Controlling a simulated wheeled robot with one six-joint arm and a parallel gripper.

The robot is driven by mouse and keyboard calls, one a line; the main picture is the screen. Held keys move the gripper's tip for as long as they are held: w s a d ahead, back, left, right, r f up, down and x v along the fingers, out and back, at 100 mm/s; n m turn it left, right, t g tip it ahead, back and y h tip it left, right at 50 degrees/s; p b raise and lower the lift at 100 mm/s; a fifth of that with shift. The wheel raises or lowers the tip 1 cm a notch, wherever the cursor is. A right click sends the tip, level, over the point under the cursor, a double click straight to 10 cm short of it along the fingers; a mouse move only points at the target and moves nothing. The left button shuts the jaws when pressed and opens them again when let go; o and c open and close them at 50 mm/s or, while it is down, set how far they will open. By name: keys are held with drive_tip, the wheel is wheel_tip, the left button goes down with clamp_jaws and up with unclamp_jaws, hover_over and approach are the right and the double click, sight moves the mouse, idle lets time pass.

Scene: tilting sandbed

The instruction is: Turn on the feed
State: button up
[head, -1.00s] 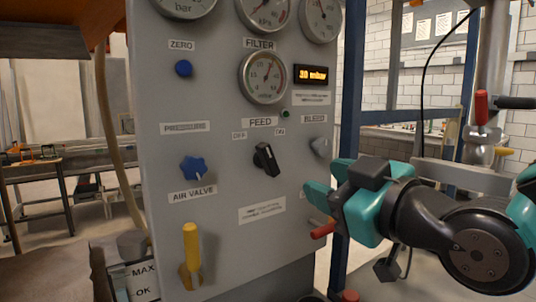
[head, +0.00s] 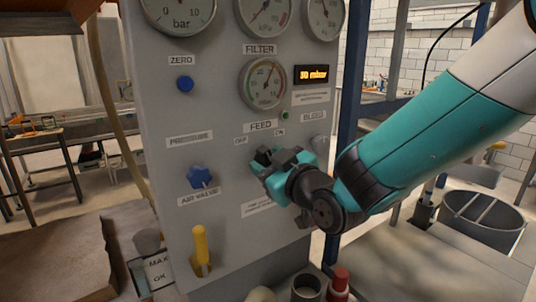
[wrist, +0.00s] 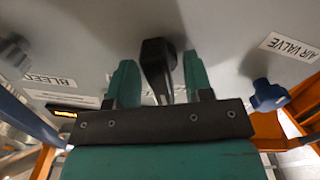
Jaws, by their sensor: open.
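The panel (head: 225,110) carries the FEED label (head: 260,126), with OFF and ON marks below it. In the head view my gripper (head: 268,163) is in front of the feed knob's place and hides it. In the wrist view the black feed knob (wrist: 155,65) stands between the two teal fingers of my gripper (wrist: 160,82). The fingers are apart, one on each side of it, and gaps show on both sides. Which mark the knob points to cannot be told now.
The blue air valve knob (head: 201,177) is left of my gripper, and the grey bleed knob (head: 319,143) is close on its right. A yellow handle (head: 201,247) is lower left. The display (head: 313,75) reads 30 mbar. A red-topped item (head: 339,282) stands below.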

drive_tip(key=shift+w+a, duration=0.15)
drive_tip(key=shift+w, duration=0.05)
drive_tip(key=c, duration=0.6)
